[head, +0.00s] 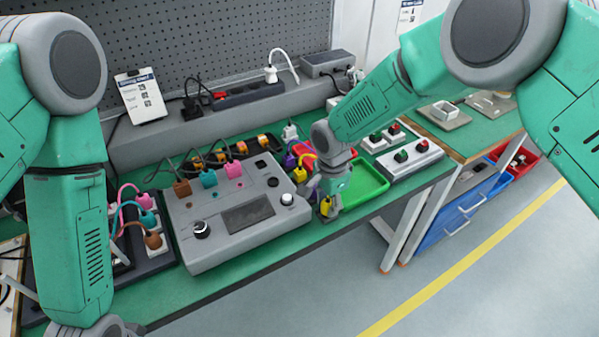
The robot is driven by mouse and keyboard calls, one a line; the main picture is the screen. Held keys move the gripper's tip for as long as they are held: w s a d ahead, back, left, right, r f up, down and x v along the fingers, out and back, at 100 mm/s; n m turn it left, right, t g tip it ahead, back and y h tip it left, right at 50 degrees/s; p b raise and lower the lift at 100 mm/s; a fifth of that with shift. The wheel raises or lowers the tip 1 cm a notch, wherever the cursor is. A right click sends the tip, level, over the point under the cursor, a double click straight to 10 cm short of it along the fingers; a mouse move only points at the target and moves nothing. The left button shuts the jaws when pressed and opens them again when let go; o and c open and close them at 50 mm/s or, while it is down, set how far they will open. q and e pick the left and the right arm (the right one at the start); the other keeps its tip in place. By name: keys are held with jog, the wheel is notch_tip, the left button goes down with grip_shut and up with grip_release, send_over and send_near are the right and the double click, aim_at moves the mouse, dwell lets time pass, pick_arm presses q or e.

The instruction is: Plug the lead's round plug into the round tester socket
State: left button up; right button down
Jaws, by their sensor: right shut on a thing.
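The grey tester (230,240) lies on the green bench top, with a dark screen, a black-and-white knob (201,230) at its front left and a white knob (287,199) at its right. My right gripper (325,200) is shut on a yellow plug (325,206), just right of the tester. The plug's face is too small to make out.
A green tray (362,190) lies just right of my right gripper. Yellow and purple plugs (299,174) stand behind it. Grey button boxes (412,161) are farther right. At left, a socket block holds coloured plugs (153,240). The bench's front strip is clear.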

jog(key=shift+r, duration=0.1)
jog(key=shift+r+p, duration=0.85)
jog(key=shift+r, duration=0.3)
